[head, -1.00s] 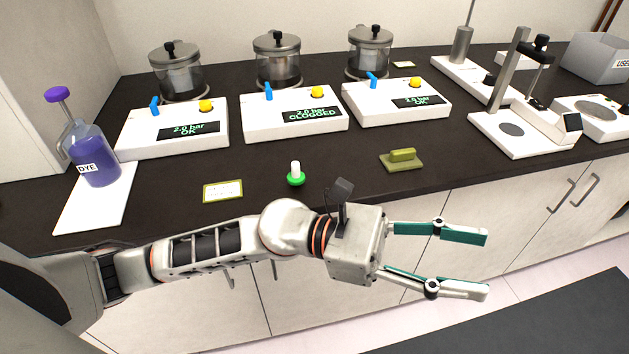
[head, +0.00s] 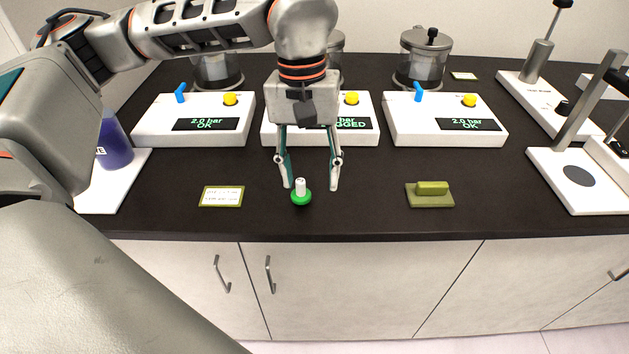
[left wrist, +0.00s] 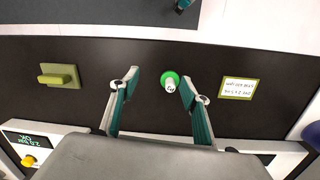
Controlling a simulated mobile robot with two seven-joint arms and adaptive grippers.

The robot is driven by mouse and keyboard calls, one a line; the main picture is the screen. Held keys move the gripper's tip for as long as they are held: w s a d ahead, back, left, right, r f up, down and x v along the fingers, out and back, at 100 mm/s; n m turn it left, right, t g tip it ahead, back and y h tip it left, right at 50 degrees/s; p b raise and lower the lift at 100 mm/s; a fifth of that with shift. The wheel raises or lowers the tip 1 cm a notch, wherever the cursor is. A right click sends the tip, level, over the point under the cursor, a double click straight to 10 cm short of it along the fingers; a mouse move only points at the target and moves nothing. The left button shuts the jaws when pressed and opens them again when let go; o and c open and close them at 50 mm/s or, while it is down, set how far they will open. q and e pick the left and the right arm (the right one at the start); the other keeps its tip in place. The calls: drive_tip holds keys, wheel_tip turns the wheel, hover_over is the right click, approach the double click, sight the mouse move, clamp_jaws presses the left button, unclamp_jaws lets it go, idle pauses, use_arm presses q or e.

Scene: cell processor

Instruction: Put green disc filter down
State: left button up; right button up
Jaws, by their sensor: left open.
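The green disc filter (head: 301,197), a green disc with a white stem, stands upright on the dark counter (head: 365,212) near its front edge. It also shows in the left wrist view (left wrist: 171,79). My left gripper (head: 311,187) points down over the counter, open and empty. Its fingertips are on either side of the filter's stem, or just behind it. In the left wrist view the gripper (left wrist: 158,81) has the filter closer to its right finger, and I cannot tell whether they touch. My right gripper is not in view.
A small label card (head: 222,196) lies left of the filter, and an olive block with a handle (head: 430,194) lies to the right. Behind stand white pressure units (head: 445,120); the middle screen, partly hidden by my gripper, shows "GGED". A purple dye bottle (head: 113,143) is at left.

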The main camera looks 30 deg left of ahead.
sight(301, 180)
use_arm(q)
drive_tip(key=a, duration=0.1)
drive_tip(key=w+a+r, duration=0.1)
drive_tip(key=shift+w+a+r+t+y, duration=0.2)
drive_tip(key=shift+a+r+t+y, duration=0.1)
drive_tip(key=shift+a+y, duration=0.1)
drive_tip(key=shift+a+f, duration=0.1)
drive_tip(key=shift+f, duration=0.05)
drive_tip(key=f, duration=0.4)
drive_tip(key=f+b, duration=0.1)
drive_tip(key=f, duration=0.1)
drive_tip(key=shift+s+d+f, duration=0.2)
drive_tip(key=shift+s+f, duration=0.15)
drive_tip(key=shift+f, duration=0.25)
drive_tip(key=c, duration=1)
drive_tip(key=shift+c, duration=0.5)
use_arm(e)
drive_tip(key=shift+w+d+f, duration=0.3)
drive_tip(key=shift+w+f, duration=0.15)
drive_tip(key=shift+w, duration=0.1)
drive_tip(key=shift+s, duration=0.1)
